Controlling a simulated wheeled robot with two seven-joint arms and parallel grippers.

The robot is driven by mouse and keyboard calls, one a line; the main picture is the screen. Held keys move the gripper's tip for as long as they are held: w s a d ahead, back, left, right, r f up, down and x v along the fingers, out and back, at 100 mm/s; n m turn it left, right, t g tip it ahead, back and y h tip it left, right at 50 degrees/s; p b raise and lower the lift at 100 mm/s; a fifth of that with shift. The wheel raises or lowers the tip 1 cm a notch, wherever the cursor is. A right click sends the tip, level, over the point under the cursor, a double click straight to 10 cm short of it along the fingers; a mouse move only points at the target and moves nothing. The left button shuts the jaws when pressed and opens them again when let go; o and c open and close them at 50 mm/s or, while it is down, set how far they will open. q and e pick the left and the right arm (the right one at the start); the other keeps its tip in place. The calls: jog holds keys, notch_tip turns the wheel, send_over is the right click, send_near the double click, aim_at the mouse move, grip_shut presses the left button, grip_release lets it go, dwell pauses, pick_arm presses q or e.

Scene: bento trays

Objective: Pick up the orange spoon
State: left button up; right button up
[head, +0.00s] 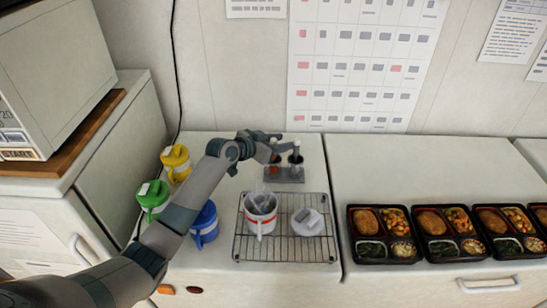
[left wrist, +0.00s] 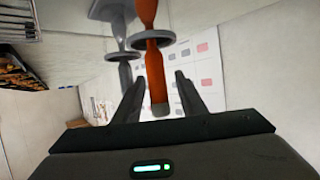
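The orange spoon (left wrist: 155,65) shows large in the left wrist view, with its shaft between the fingers of my left gripper (left wrist: 160,80). There is a visible gap on both sides, so the fingers are open around it. In the head view, a bit of the orange spoon (head: 273,169) shows at the grey holder (head: 285,180), and my left gripper (head: 280,146) is over the holder. The gripper hides much of the spoon there. A grey utensil (left wrist: 122,45) stands beside the spoon. My right gripper is out of view.
A wire rack (head: 282,246) in front holds a white cup (head: 254,224) and a white lid (head: 307,222). Yellow (head: 176,160), green (head: 152,197) and blue (head: 204,222) containers stand left. Several bento trays (head: 386,258) line the right counter. The wall is close behind the holder.

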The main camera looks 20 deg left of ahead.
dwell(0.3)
pick_arm(q)
grip_shut()
jog(key=shift+r, duration=0.1)
notch_tip(320, 180, up, 10)
jog(key=b, duration=0.3)
dwell(0.4)
dwell(0.4)
